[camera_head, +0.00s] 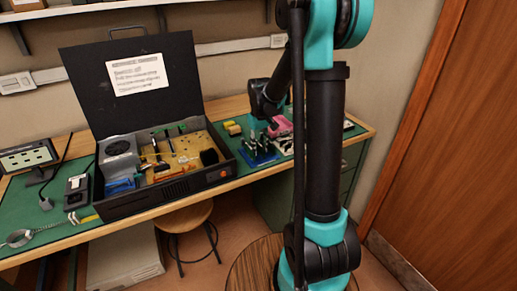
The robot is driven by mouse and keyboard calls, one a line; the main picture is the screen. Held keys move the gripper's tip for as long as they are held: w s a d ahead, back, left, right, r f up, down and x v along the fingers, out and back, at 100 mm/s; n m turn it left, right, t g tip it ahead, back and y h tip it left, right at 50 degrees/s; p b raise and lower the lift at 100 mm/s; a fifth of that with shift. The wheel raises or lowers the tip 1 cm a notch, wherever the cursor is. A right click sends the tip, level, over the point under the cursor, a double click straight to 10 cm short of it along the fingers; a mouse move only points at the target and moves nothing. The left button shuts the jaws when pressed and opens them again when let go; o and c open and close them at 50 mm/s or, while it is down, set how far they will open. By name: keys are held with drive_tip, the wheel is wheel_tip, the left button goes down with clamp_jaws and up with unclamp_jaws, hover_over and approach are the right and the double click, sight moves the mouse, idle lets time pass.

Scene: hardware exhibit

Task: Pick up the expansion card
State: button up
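My arm reaches down over the workbench, and my gripper (262,136) is at its right part, just above a blue board-like piece (257,158) with dark and light parts on it. This may be the expansion card, but it is too small to be sure. The fingers are small and dark here, so I cannot tell whether they are open, shut or touching the piece. An open black computer case (160,195) stands left of the gripper with its lid raised. Inside it are a tan circuit board (182,150), a grey fan unit (120,152) and a blue part (120,186).
The green-topped bench (50,222) also holds a pink object (281,125), small yellow pieces (233,129), a small monitor (28,157) and a black device (76,192). A round stool (186,216) stands below. A wooden door (440,150) is at the right.

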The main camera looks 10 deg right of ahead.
clamp_jaws()
idle(0.3)
